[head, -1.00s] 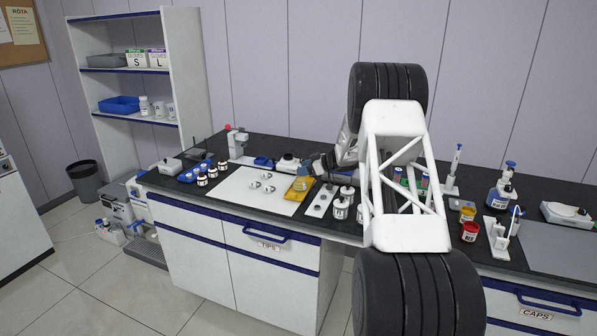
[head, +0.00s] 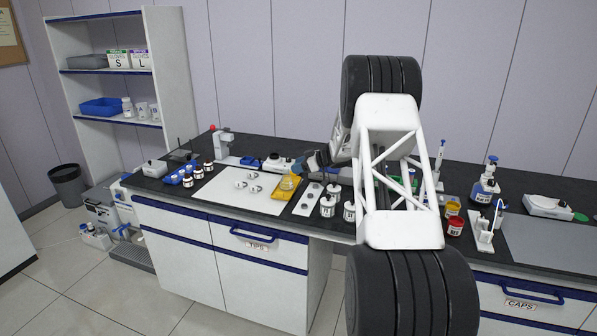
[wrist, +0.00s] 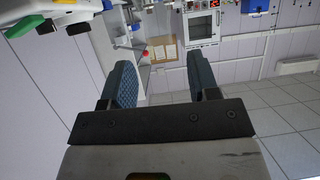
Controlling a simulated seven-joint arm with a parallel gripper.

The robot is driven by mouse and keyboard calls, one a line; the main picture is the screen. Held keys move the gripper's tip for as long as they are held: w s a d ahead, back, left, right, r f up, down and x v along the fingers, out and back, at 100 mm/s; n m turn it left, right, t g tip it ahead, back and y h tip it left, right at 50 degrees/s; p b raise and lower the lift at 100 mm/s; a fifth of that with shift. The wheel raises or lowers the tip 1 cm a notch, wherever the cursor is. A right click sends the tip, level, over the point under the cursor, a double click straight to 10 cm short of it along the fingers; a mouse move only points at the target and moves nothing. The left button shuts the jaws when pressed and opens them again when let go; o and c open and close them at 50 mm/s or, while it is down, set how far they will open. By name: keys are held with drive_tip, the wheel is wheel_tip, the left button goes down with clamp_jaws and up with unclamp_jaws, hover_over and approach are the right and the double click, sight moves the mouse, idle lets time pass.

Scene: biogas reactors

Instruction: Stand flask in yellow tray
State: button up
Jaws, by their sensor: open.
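The yellow tray (head: 279,196) lies at the right end of the white mat on the bench, in the head view. A small pale, see-through round vessel, which looks like the flask (head: 288,183), is in the tray. It looks upright, but it is too small to be sure. My gripper (head: 308,162) is just behind and right of the tray, apart from the flask, with my arm partly covering it. In the wrist view my gripper (wrist: 165,78) has its two fingers wide apart with nothing between them.
Small dishes (head: 254,189) lie on the white mat (head: 228,197). A blue rack (head: 181,178) and white jars stand left. Capped jars (head: 327,205) stand close right of the tray. A white device (head: 277,163) stands behind. Right of my arm are a red jar (head: 455,227) and pipettes.

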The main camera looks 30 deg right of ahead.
drive_tip(key=s+a+r+m+t+h, duration=0.2)
drive_tip(key=a+r+h, duration=0.15)
drive_tip(key=r, duration=0.45)
drive_tip(key=s+a+r+m+t+h, duration=0.15)
drive_tip(key=a+r, duration=0.25)
drive_tip(key=r, duration=0.4)
drive_tip(key=s+a+r+m+h, duration=0.2)
drive_tip(key=s+a+r+h, duration=0.1)
drive_tip(key=s+r, duration=0.25)
drive_tip(key=s+a+r+m+h, duration=0.2)
drive_tip(key=s+a+r+h, duration=0.15)
drive_tip(key=s, duration=0.35)
drive_tip(key=s+a+f+g, duration=0.3)
drive_tip(key=s+a, duration=0.3)
drive_tip(key=s, duration=1.1)
drive_tip(key=s+a+f+m+g+y, duration=0.1)
drive_tip(key=s+a, duration=0.5)
drive_tip(key=s, duration=1.1)
drive_tip(key=s+a+f+m+g, duration=0.1)
drive_tip(key=s+a+f+g, duration=0.3)
drive_tip(key=s, duration=1.4)
drive_tip(key=a+g, duration=0.1)
drive_tip(key=a, duration=0.2)
drive_tip(key=shift+f+g, duration=0.35)
